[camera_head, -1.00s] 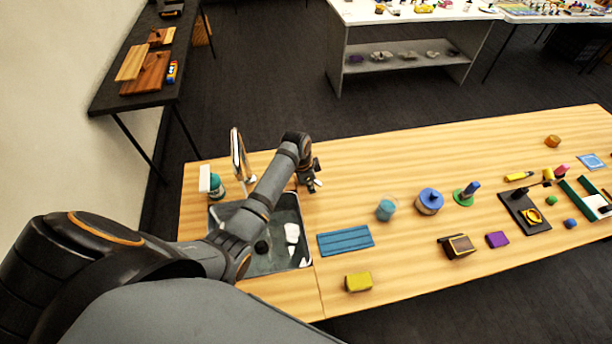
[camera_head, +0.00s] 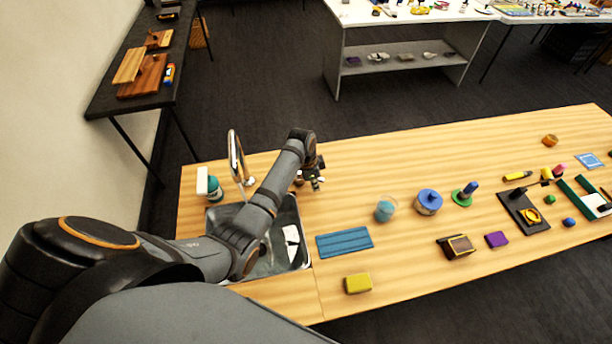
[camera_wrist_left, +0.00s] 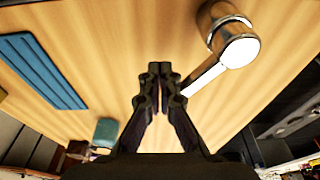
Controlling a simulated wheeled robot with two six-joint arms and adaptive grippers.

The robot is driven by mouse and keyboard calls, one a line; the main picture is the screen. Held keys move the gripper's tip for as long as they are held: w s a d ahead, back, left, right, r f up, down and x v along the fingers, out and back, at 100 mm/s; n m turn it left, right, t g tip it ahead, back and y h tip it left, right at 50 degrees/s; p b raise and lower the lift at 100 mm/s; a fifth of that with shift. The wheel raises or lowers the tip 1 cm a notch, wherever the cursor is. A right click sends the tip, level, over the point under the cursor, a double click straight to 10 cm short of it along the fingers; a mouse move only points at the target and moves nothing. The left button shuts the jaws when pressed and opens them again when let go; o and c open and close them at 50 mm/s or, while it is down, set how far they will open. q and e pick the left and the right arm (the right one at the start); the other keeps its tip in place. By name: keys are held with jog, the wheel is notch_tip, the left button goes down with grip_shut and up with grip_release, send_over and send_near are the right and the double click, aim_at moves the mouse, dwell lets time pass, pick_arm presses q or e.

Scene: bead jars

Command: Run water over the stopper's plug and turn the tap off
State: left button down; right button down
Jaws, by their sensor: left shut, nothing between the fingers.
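My left gripper (camera_head: 314,184) is over the table just right of the sink (camera_head: 303,262), its fingers shut and empty. In the left wrist view its fingertips (camera_wrist_left: 160,68) meet. A chrome tap control with a pale lever (camera_wrist_left: 207,76) is right of them there; the lever's end comes close to the right finger, and I cannot tell if they touch. The tall chrome tap spout (camera_head: 236,158) stands at the sink's back edge. I see no clear water stream. My right gripper is out of view.
A blue ribbed mat (camera_head: 345,242) lies right of the sink. Bare wood lies behind the mat.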

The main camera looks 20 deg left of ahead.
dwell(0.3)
pick_arm(q)
jog(key=shift+w+d+r, duration=0.1)
jog(key=shift+w+d, duration=0.1)
jog(key=shift+p, duration=0.35)
jog(key=shift+w, duration=0.1)
jog(key=shift+d, duration=0.1)
